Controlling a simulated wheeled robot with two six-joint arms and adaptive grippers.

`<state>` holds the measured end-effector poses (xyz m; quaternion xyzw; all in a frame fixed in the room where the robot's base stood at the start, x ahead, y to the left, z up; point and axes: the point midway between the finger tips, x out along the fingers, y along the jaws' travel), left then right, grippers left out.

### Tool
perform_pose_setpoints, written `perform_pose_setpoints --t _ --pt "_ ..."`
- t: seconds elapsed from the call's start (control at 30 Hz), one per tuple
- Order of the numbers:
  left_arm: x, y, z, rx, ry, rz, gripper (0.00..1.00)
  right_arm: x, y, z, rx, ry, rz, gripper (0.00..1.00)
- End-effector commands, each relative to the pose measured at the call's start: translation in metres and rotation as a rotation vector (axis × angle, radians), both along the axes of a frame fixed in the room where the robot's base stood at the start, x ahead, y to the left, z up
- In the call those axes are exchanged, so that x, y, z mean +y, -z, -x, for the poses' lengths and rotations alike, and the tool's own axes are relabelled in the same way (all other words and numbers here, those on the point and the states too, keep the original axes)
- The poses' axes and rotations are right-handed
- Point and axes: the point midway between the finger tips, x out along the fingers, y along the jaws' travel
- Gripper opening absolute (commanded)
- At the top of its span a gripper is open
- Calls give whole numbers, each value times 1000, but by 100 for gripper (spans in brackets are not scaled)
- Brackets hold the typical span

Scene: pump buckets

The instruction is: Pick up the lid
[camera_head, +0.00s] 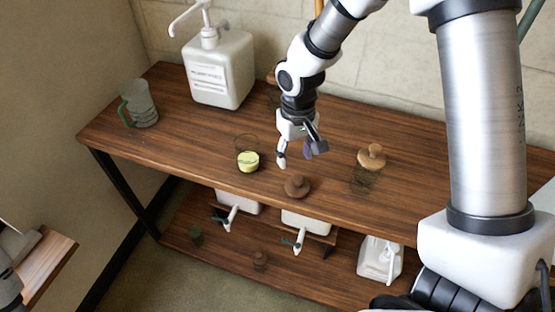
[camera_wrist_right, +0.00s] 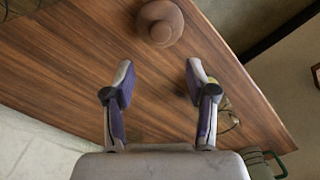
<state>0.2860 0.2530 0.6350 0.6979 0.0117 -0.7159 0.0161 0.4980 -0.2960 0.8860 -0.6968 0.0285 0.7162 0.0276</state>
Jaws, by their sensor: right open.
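A dark brown round lid with a knob (camera_head: 297,186) lies on the wooden table near its front edge. It also shows at the top of the right wrist view (camera_wrist_right: 160,24), beyond the fingertips. My right gripper (camera_head: 300,156) is open and empty, pointing down above the table just behind the lid. Its two fingers (camera_wrist_right: 160,75) are apart with bare wood between them, and they do not touch the lid. A lighter wooden lid with a knob (camera_head: 371,157) sits on a see-through jar (camera_head: 365,182) to the right. My left gripper is not visible.
A white pump bottle (camera_head: 218,70) and a greenish mug (camera_head: 139,103) stand at the back left. White pump containers (camera_head: 380,258) stand on the lower shelf. The table's left front is clear.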

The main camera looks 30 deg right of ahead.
Motion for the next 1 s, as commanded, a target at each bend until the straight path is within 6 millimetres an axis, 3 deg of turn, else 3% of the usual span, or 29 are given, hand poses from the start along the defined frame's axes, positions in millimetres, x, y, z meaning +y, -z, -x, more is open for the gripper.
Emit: perform_pose_setpoints --t 0.17,0.43,0.7,0.87,1.0 --pt "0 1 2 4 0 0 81 1 20 8 -5 -2 -1 56" --pt "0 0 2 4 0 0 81 3 69 -2 4 -2 0 56" --pt "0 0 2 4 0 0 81 3 75 -3 1 -1 -1 56" --pt "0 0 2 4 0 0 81 3 75 -3 2 -1 -1 3" --pt "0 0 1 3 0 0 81 3 75 -3 1 -1 -1 2"
